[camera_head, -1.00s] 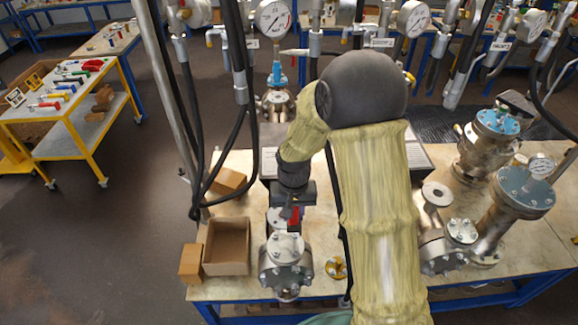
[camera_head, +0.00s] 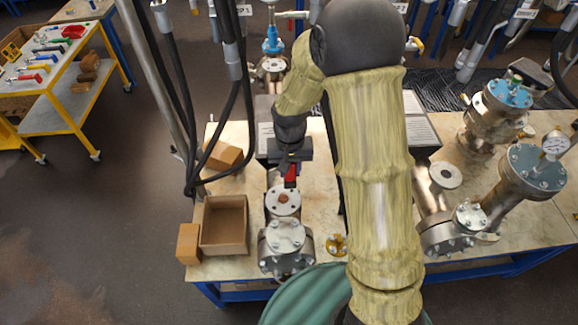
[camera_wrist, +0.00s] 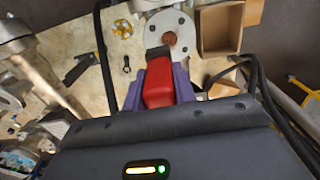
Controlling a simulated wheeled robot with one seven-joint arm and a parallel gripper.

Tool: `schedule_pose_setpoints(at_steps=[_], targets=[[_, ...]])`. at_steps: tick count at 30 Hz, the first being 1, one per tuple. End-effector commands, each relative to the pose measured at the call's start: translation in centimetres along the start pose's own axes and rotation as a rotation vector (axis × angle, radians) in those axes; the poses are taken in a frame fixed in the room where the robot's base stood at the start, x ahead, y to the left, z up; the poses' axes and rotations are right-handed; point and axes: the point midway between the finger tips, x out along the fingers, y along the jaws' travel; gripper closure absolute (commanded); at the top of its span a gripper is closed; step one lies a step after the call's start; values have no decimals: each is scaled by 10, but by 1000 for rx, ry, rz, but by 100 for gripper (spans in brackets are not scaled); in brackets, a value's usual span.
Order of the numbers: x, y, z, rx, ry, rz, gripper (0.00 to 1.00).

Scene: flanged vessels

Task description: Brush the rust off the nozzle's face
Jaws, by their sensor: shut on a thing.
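My gripper (camera_wrist: 160,92) is shut on a red-handled brush (camera_wrist: 158,82), its purple fingers on either side of the handle. The brush's dark head (camera_wrist: 157,52) points at the nozzle. In the head view the brush's red part (camera_head: 291,172) shows below my gripper (camera_head: 290,158). The nozzle's face (camera_head: 283,204) is a round grey bolted flange on a vessel. It also shows in the wrist view (camera_wrist: 184,28), with a reddish-brown round patch (camera_wrist: 170,39) at its middle. The brush head overlaps the face's near edge there; I cannot tell whether they touch.
An open cardboard box (camera_head: 224,224) stands left of the nozzle. A yellow ring (camera_head: 337,244) lies to its right. Other flanged vessels (camera_head: 530,172) stand on the right of the bench. Black hoses (camera_head: 247,110) hang at the left of my arm.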

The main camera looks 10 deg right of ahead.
Motion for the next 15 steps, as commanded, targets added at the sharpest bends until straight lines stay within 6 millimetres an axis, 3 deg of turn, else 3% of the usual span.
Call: schedule_pose_setpoints(at_steps=[15], targets=[[38, -2, 0, -4, 0, 0, 96]])
